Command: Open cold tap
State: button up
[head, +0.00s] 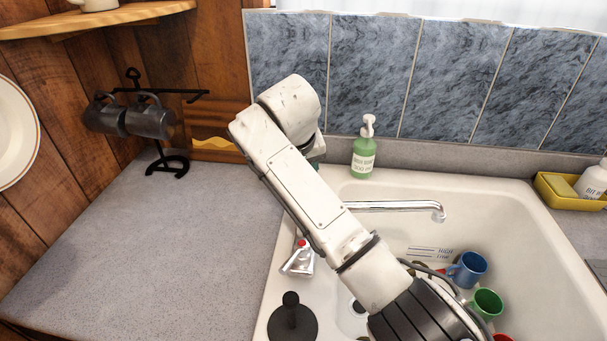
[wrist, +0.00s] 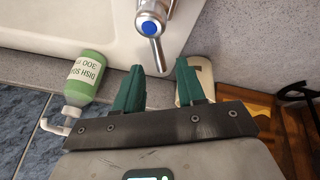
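The cold tap handle (wrist: 152,25) shows in the wrist view as a chrome lever with a blue cap, at the white sink's edge. Its lever points toward my gripper (wrist: 158,68). My gripper is open, with its two green fingers on either side of the lever's tip and visible gaps between. I cannot tell how far the tip reaches between them in depth. In the head view my arm hides the cold handle and most of my gripper. The chrome spout (head: 395,206) reaches right over the sink (head: 510,225). The red-marked hot tap handle (head: 301,258) is at the sink's left edge.
A green dish soap bottle (head: 364,150) stands behind the sink and appears beside my gripper in the wrist view (wrist: 88,75). Cups, including a blue one (head: 468,268), lie in the sink. A black mug rack (head: 158,125) stands left. The left counter (head: 150,240) is mostly clear.

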jog(key=v, duration=0.8)
jog(key=shift+b, duration=0.4)
